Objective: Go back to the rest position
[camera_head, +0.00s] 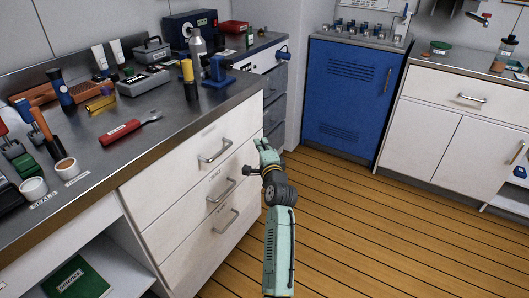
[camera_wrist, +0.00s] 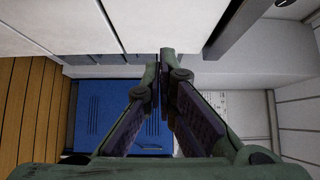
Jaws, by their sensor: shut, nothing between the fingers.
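My gripper (camera_head: 267,150) is at the end of my green and dark arm, beside the right end of the white drawer unit (camera_head: 180,200). It is in the air at about the height of the upper drawers. In the wrist view my gripper (camera_wrist: 165,58) has its fingertips together, with nothing between them. I cannot tell in the head view whether it touches the drawer unit's edge. The drawers look closed.
A steel counter (camera_head: 190,120) at left holds tools, bottles and boxes. A blue cabinet (camera_head: 345,100) stands at the back, also seen in the wrist view (camera_wrist: 100,110). White cabinets (camera_head: 450,135) stand at right. The wooden floor (camera_head: 370,220) between is clear.

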